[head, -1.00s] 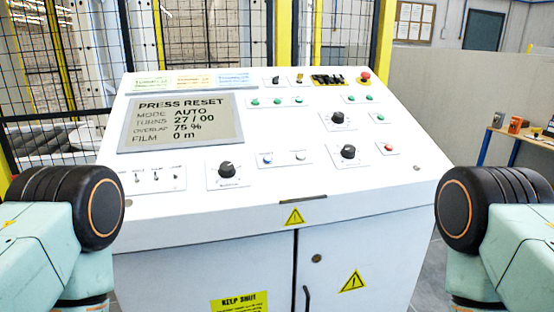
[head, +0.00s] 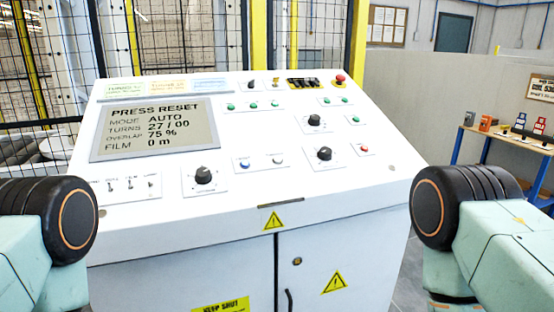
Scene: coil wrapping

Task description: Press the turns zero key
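The white control console (head: 230,222) stands straight ahead with a sloped panel. Its display (head: 155,128) reads PRESS RESET, MODE AUTO, TURNS 27 / 00, OVERLAP 75 %, FILM 0 m. Below and right of the display are a blue button (head: 245,164) and a pale button (head: 278,160). Green buttons (head: 252,105) sit higher up, and a red button (head: 363,149) is at the right. The key labels are too small to read, so I cannot tell which is the turns zero key. Only my arm links show at both lower sides; neither gripper is in view.
Black knobs (head: 203,175) and small toggle switches (head: 129,184) stand up from the panel. A red mushroom button (head: 340,79) is at its top right corner. A mesh fence with yellow posts (head: 261,38) is behind. A table (head: 500,137) with small items stands at right.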

